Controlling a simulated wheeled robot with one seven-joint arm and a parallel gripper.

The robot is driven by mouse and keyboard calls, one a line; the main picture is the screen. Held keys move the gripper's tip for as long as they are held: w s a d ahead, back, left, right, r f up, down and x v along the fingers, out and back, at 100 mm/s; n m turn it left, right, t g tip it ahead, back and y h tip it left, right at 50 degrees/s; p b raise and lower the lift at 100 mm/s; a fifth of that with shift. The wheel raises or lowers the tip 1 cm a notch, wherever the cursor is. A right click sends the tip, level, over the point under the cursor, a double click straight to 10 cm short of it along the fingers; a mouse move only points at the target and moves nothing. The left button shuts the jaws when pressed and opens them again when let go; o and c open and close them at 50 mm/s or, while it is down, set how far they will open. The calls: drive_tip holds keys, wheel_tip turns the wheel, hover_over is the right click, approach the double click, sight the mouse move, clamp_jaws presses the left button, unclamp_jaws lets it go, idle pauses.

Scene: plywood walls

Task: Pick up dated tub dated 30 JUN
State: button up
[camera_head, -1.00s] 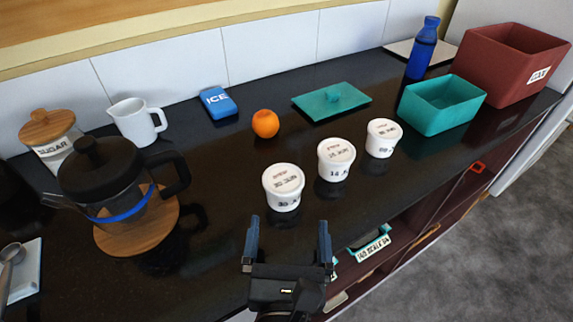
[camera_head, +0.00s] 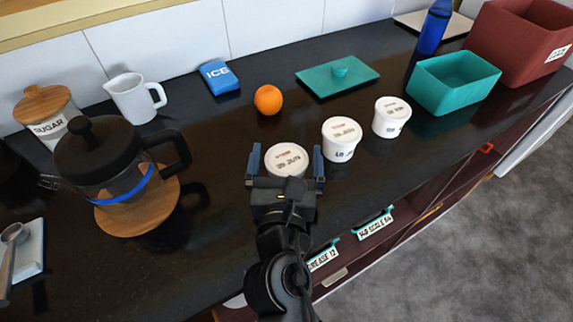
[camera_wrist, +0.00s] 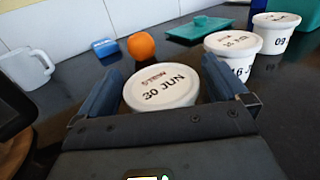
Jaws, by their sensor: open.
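The white tub dated 30 JUN (camera_head: 287,159) stands upright on the dark counter, nearest of three white lidded tubs. Its lid reads 30 JUN in the wrist view (camera_wrist: 162,87). My gripper (camera_head: 285,165) is open, with one finger on each side of this tub; I cannot tell whether they touch it. The gripper's body hides the tub's lower part in the head view. A second tub (camera_head: 341,140) stands to its right, its front reading 16 JUN or similar. A third tub (camera_head: 391,117) stands farther right, its date hard to read.
An orange (camera_head: 268,100) and a teal lid (camera_head: 338,76) lie behind the tubs. A teal bin (camera_head: 455,83) and a red crate (camera_head: 517,45) stand at the right. A French press (camera_head: 105,165) on a round wooden board stands left. Labelled shelves lie below the counter's front edge.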

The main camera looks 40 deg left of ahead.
drive_tip(key=shift+c, duration=0.4)
drive_tip(key=c, duration=1)
